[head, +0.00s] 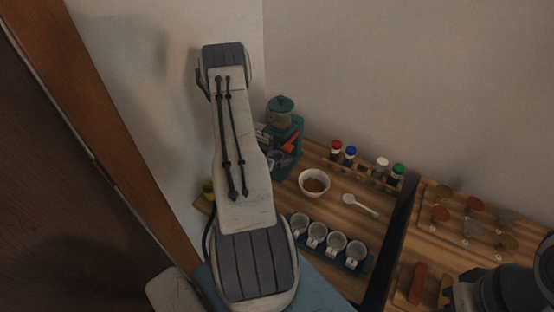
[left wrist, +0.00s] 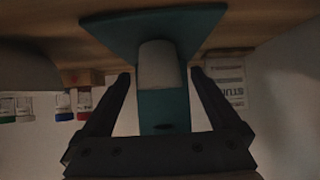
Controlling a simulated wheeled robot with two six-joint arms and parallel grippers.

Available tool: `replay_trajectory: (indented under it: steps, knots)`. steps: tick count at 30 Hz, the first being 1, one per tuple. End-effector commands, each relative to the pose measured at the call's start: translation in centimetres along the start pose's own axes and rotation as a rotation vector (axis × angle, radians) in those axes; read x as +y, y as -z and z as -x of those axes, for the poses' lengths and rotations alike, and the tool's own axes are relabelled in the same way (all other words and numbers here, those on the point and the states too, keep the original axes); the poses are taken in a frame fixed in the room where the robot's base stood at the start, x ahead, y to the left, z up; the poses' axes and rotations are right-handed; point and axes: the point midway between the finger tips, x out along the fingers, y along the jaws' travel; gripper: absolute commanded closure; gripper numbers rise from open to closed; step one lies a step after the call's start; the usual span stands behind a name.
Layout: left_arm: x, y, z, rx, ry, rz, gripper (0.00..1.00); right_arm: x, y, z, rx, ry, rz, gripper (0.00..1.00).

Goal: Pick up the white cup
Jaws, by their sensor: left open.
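The white cup (left wrist: 158,65) stands on the base of a teal machine (left wrist: 163,105) in the left wrist view, which is upside down. In the head view the teal machine (head: 283,135) stands near the wall, largely beside my left arm. My left gripper (left wrist: 161,76) is open. Its two dark fingers reach toward the cup, one on each side of it in the picture. I see no finger clearly touching the cup. In the head view the forearm hides most of my left gripper. My right gripper's fingers do not show.
A bowl of brown grounds (head: 314,184), a white spoon (head: 360,204) and a rack of several small cups (head: 327,241) are on the wooden table. Bottles with coloured caps (head: 350,155) stand behind. A second board (head: 447,241) holds small items at right. The wall is close behind.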

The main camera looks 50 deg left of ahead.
Motion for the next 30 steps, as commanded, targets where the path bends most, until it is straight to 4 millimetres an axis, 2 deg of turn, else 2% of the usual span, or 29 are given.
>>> replay_trajectory:
  steps: [8, 9, 11, 15, 16, 17, 25, 30]
  knots:
    - [0.1, 0.0, -0.5, -0.001, 0.0, 0.001, 0.03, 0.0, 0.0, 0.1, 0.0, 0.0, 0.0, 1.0]
    - [0.1, 0.0, -0.5, -0.001, 0.0, 0.0, 0.1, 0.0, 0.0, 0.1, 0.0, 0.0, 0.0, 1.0]
    - [0.1, 0.0, -0.5, -0.001, 0.0, 0.0, 0.33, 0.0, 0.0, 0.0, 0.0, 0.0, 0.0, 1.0]
    - [0.1, 0.0, -0.5, -0.001, -0.001, 0.0, 0.87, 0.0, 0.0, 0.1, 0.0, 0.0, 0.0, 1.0]
    - [0.1, 0.0, -0.5, -0.001, -0.001, 0.0, 0.9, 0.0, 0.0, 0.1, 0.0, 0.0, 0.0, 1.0]
    - [0.1, 0.0, -0.5, -0.001, -0.001, 0.0, 0.99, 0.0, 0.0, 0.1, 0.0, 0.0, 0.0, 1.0]
    - [0.1, 0.1, -0.4, 0.0, 0.0, -0.001, 0.99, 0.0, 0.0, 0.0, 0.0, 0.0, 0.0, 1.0]
    - [0.0, 1.0, 0.1, 0.001, 0.0, -0.001, 0.99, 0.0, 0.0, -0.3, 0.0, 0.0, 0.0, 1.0]
